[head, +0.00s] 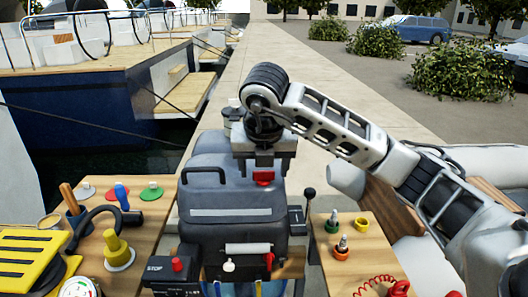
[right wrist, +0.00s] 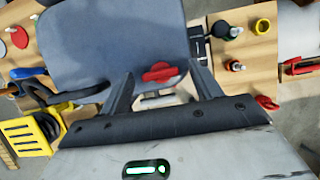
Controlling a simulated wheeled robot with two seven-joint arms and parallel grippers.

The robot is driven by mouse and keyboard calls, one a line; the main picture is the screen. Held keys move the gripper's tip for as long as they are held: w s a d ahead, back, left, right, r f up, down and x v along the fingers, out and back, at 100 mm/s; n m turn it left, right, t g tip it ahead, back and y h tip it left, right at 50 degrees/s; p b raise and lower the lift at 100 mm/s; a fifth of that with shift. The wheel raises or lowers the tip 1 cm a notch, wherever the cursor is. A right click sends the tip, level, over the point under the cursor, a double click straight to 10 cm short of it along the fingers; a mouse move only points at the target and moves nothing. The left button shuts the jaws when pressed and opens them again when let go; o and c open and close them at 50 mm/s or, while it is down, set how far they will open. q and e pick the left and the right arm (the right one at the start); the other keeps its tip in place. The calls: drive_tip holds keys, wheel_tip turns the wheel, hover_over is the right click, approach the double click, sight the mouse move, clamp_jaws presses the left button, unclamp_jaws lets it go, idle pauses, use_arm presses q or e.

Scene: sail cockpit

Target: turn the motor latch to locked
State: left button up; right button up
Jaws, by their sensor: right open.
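The red motor latch (head: 263,176) is on the upper part of the grey outboard motor (head: 230,195). In the right wrist view the latch (right wrist: 160,72) shows as a red knob with a raised bar, against the grey cowl. My right gripper (head: 264,166) is at the top of the motor, right by the latch. In the right wrist view its two fingers (right wrist: 161,74) are spread apart, with the latch appearing between them. I cannot tell whether either finger touches it. My left gripper is not in view.
A wooden board (head: 150,205) with plugs, a yellow knob (head: 117,248) and a yellow slatted item (head: 30,255) lies left of the motor. A smaller board (head: 350,265) with coloured rings lies right. A red lever (head: 268,260) and STOP box (head: 175,272) are low on the motor.

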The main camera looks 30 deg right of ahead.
use_arm(q)
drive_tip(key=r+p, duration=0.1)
drive_tip(key=p, duration=0.1)
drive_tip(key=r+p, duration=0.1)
drive_tip(key=p, duration=0.1)
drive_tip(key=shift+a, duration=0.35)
use_arm(e)
drive_tip(key=v, duration=1.5)
drive_tip(key=shift+r, duration=0.3)
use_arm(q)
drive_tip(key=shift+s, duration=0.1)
use_arm(e)
drive_tip(key=shift+s+a, duration=0.1)
drive_tip(key=shift+s, duration=0.05)
